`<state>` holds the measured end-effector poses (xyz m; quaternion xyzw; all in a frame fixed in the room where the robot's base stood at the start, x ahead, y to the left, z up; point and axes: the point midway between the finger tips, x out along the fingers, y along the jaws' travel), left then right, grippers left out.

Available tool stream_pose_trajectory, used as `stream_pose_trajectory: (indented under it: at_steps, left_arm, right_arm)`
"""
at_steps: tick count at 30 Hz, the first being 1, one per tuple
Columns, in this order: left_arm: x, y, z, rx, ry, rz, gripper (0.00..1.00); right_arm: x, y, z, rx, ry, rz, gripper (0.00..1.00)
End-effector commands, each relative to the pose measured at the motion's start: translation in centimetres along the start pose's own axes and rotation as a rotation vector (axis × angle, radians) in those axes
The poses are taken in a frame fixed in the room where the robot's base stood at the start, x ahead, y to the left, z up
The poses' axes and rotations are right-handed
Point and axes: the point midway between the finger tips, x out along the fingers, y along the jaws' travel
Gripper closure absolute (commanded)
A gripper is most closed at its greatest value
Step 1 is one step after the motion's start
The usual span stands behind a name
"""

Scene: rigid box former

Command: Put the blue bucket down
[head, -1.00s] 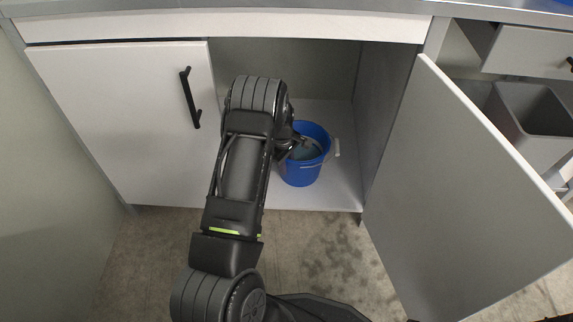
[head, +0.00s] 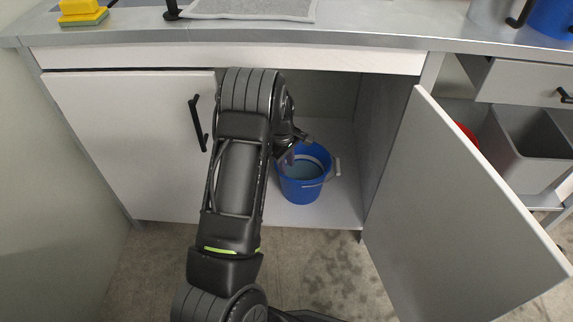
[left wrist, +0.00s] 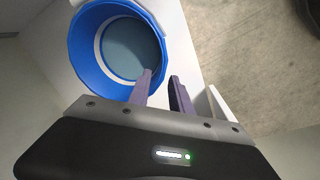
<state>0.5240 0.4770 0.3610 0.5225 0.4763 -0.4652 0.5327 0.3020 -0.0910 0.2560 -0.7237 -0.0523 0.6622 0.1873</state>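The blue bucket (head: 301,187) stands upright on the floor of the open cabinet, with greyish contents inside and its handle hanging at the right side. In the left wrist view the bucket (left wrist: 84,62) is seen from above at the upper left. My left gripper (head: 290,150) is at the bucket's upper left rim. My arm hides part of the cabinet interior. My right gripper is not in view.
The left cabinet door (head: 130,140) is closed and the right door (head: 460,210) stands open to the right. A grey bin (head: 530,150) stands beyond it. The countertop (head: 370,32) holds a cloth and a yellow and green block. Cabinet floor right of the bucket is free.

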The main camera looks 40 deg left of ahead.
Motion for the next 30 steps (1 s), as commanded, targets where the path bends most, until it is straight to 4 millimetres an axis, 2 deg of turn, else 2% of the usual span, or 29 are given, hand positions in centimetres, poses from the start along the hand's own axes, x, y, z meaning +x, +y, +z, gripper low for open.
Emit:
stream_pose_trajectory:
  at_steps: [17, 20, 23, 26, 29, 30]
  left_arm:
    - [0.0, 0.0, 0.0, 0.0, 0.0, 0.001, 0.75]
    - [0.5, -0.2, 0.6, 0.017, -0.005, -0.001, 0.75]
    - [2.0, -0.8, 2.7, 0.086, -0.019, -0.002, 0.75]
    - [4.7, -2.4, 6.7, 0.217, -0.046, -0.001, 0.75]
    - [7.7, -5.2, 12.8, 0.417, -0.086, 0.01, 0.75]
    - [8.8, -6.8, 15.9, 0.517, -0.108, 0.018, 0.75]
  right_arm:
    - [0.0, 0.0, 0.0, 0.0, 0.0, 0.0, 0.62]
    - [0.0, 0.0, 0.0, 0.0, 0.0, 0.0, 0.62]
    - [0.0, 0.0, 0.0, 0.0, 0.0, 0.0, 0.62]
    - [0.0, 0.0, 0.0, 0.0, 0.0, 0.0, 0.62]
    - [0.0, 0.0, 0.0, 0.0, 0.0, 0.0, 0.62]
    - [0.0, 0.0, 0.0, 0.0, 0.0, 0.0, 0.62]
